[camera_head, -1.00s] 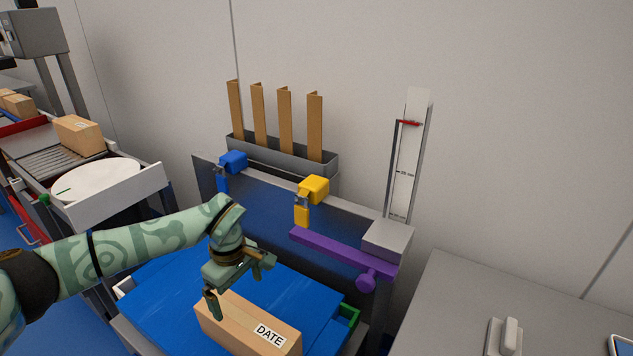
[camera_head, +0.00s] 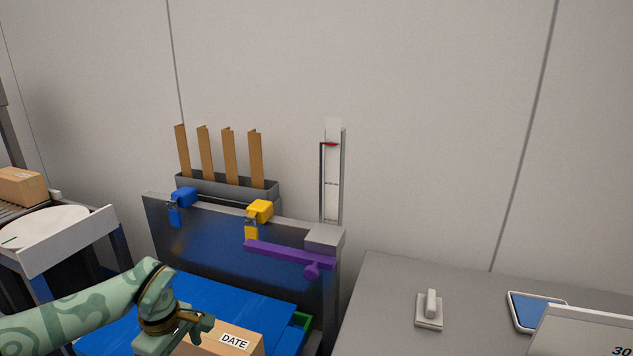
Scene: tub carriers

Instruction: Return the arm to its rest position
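My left gripper (camera_head: 178,341) comes in from the left, low in the head view. It is at the near left side of a brown cardboard box (camera_head: 206,349) with a "DATE" label. Its fingers are partly cut off by the lower edge, so I cannot see whether they are open or touch the box. The box lies on a blue surface (camera_head: 235,302). My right gripper is not in view.
Behind the box stands a dark panel (camera_head: 215,245) with a blue clamp (camera_head: 184,196), a yellow clamp (camera_head: 259,211) and a purple lever (camera_head: 290,254). A grey table (camera_head: 385,300) on the right holds a switch (camera_head: 429,312) and a blue-screened device (camera_head: 530,310). A white turntable (camera_head: 45,228) is left.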

